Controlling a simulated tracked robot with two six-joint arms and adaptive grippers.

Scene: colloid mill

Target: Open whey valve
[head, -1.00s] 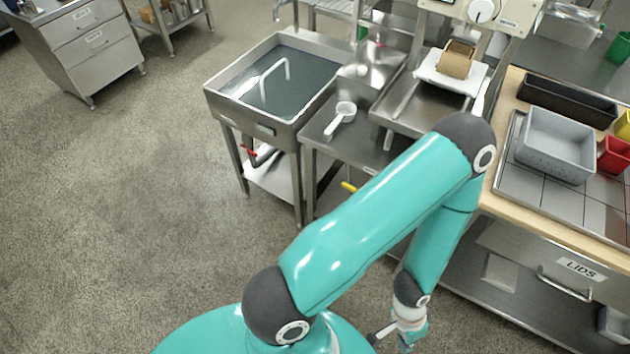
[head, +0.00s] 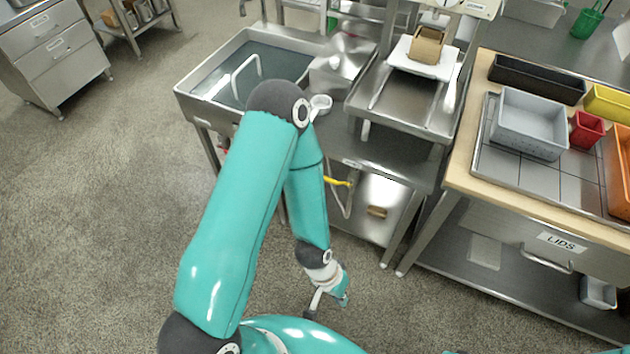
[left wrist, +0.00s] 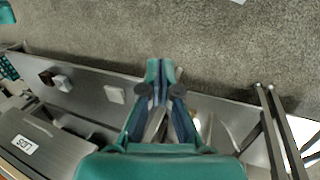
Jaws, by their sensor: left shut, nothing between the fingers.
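A yellow valve handle (head: 338,182) shows under the steel drain table, to the right of my left forearm. A red handle (head: 224,144) under the vat is mostly hidden by my left arm. I cannot tell from any label which one is the whey valve. My left gripper (head: 343,301) hangs low in front of the drain table, below and apart from the yellow handle, and points down. In the left wrist view its fingers (left wrist: 161,72) are together and empty. My right gripper is not in view.
The vat (head: 188,97) of liquid stands at the left, partly behind my arm. A drain table (head: 400,165) with a shelf and legs adjoins it. A wooden-edged bench (head: 462,165) with bins and a LIDS drawer (head: 530,250) stands at the right. The left floor is open.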

